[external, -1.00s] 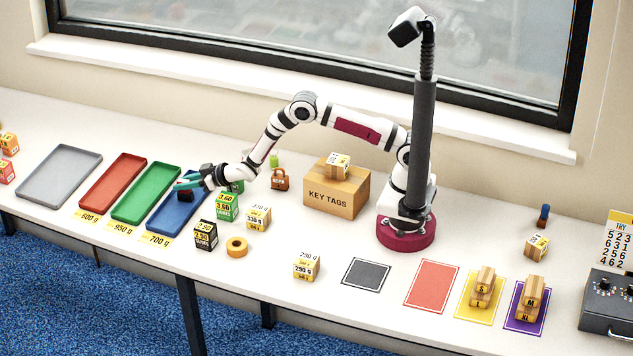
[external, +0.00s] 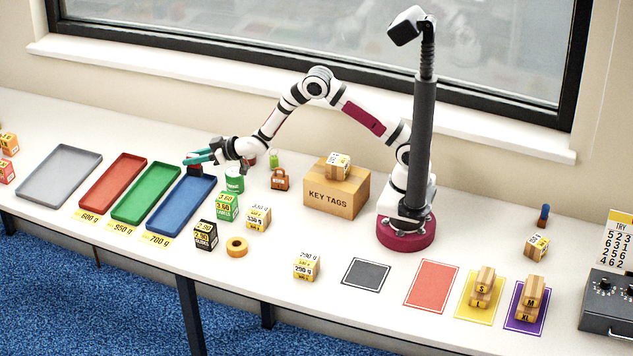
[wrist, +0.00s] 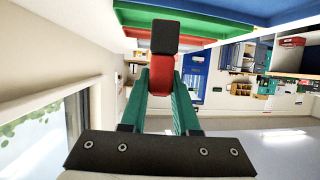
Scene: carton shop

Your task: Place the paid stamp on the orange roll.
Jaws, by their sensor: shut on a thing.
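My gripper (external: 200,158) has teal fingers and is shut on a red stamp with a black end. The stamp shows between the fingers in the wrist view (wrist: 162,74). No lettering on it is readable, so I cannot confirm that it is the paid stamp. In the external view the gripper is above the far end of the blue tray (external: 180,205). The orange roll (external: 229,246) is a small ring lying flat on the table, nearer the front edge, apart from the gripper. Its top is clear.
A black box (external: 206,235) stands just left of the roll. A green box (external: 227,208) and a tan box (external: 258,217) stand behind it.

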